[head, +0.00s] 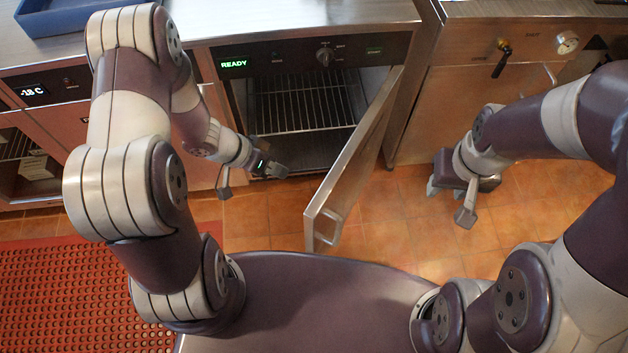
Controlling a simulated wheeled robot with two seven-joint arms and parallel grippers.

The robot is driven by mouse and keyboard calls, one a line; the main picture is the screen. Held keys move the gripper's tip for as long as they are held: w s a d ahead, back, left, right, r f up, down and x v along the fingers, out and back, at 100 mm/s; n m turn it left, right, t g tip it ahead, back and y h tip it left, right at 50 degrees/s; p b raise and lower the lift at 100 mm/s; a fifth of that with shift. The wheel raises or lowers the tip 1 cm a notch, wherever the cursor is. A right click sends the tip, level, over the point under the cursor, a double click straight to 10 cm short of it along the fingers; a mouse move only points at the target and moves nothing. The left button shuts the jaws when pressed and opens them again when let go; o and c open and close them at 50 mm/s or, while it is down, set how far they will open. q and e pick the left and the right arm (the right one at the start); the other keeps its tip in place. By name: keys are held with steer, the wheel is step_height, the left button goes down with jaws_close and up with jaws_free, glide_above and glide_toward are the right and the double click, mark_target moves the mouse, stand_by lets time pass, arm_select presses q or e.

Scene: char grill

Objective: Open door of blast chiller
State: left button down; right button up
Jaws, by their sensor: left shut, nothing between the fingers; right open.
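The blast chiller (228,81) stands in the middle of the head view, with a green "READY" display on its dark panel. Its door (352,150) stands wide open, swung out toward me on its right side. The door's handle (331,226) is near the front free edge. The wire racks (305,101) inside are exposed. My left gripper (279,170) is shut and empty at the left front of the opening, apart from the door. My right gripper (446,187) is open and empty above the floor, to the right of the door.
A unit with a "-18 C" display (35,91) stands at the left. A steel cabinet with a knob and gauge (567,42) stands at the right. A blue tray (55,20) sits on the counter. A red perforated mat (60,290) lies on the tiled floor at the left.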

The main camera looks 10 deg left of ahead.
arm_select(q)
steer(key=d+f+b, duration=0.2)
steer(key=d+f, duration=0.3)
steer(key=d, duration=0.3)
arm_select(e)
steer(key=f, duration=0.3)
steer(key=shift+w+d, duration=0.15)
steer(key=shift+d, duration=0.05)
arm_select(q)
steer(key=shift+f, duration=0.1)
